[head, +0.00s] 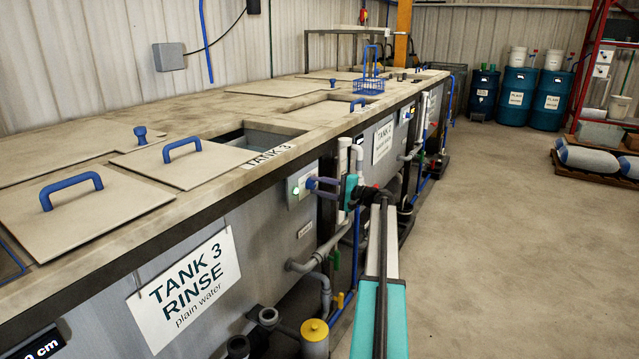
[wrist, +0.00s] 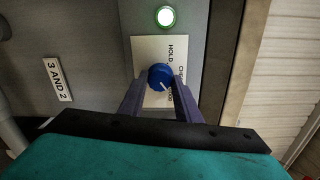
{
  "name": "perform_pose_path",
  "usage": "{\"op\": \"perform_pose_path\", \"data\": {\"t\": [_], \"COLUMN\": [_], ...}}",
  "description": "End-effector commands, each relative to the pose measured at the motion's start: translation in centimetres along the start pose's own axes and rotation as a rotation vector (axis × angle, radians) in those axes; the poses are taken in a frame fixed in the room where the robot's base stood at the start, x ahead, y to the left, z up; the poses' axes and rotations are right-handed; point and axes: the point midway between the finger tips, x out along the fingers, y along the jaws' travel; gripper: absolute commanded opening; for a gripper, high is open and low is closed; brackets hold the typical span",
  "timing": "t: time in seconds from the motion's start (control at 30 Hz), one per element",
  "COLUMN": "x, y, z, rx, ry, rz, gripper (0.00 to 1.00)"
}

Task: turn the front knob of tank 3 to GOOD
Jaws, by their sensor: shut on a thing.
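In the wrist view, the front knob (wrist: 159,75) is round and blue with a white pointer line. It sits on a white plate (wrist: 146,50) reading HOLD at the top, a partly hidden CHECK-like word at the right, and a partly hidden word ending in OOD below. The pointer line slants to the lower right, towards that lower word. My gripper (wrist: 158,84) is shut on the knob, with one purple finger on each side. In the head view my gripper (head: 324,186) reaches the control panel (head: 299,183) on the front of tank 3 (head: 225,250); its fingers largely hide the knob there.
A lit green lamp (wrist: 165,16) is above the plate. A "3 AND 2" label (wrist: 58,80) is on its left. White and grey pipes (head: 325,245) run close below my arm.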

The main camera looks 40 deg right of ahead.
Motion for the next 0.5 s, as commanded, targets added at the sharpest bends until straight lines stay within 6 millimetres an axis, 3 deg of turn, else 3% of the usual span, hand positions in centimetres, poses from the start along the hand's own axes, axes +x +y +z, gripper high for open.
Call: {"op": "perform_pose_path", "data": {"t": [0.5], "x": [0.05], "y": [-0.11], "z": [-0.05], "rx": [0.109], "ry": [-0.002], "rz": [-0.003], "gripper": [0.08]}}
